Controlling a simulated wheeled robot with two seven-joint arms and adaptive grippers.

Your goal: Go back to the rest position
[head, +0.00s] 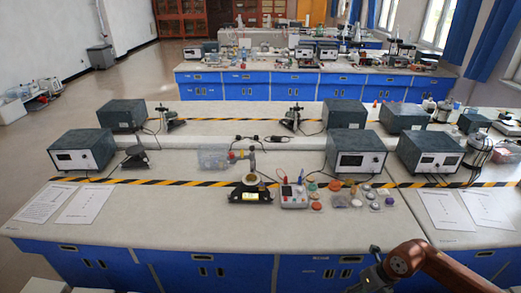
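My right arm (405,258) shows at the bottom right as a brown link and joint in front of the bench's front edge. A grey part of it runs down and left out of the picture. No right gripper fingers can be made out. My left arm and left gripper are out of view. The near lab bench (200,222) has a pale top and blue cabinets, and nothing of mine touches its top.
Striped tape (200,183) crosses the bench. Grey instrument boxes (84,148) line the back. Paper sheets (84,205) lie left.

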